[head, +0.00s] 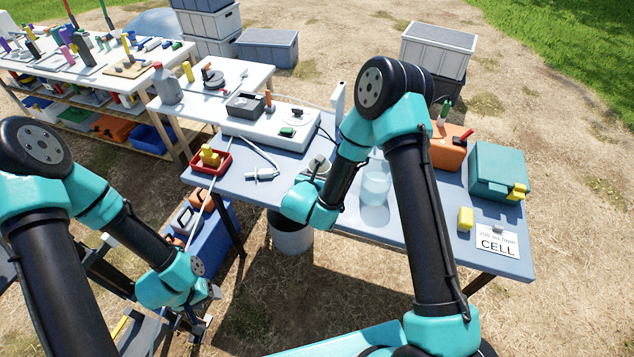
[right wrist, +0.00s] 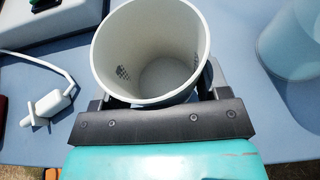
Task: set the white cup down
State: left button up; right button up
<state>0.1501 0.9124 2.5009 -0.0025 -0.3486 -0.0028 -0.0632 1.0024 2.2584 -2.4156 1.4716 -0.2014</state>
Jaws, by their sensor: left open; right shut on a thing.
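The white cup (right wrist: 150,50) is held in my right gripper (right wrist: 158,92). Its open mouth faces the right wrist camera and its inside looks empty. The tips of the right fingers are hidden by the cup. My left gripper (head: 200,316) is open and empty, low at the left, in front of and below the table.
A clear container (head: 376,184) stands right of the cup. A white valve with a hose (head: 262,174) lies left of it. A white instrument box (head: 272,126) is behind. A red tray (head: 224,168), teal case (head: 500,172) and yellow block (head: 465,219) stand farther off. A bucket (head: 290,238) is below.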

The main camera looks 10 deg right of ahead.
jog(key=shift+w+d, duration=0.15)
jog(key=shift+w, duration=0.15)
jog(key=shift+w+f, duration=0.1)
jog(key=shift+f, duration=1.65)
jog(key=shift+f, duration=0.1)
jog(key=o, duration=1)
jog(key=v, duration=1.2)
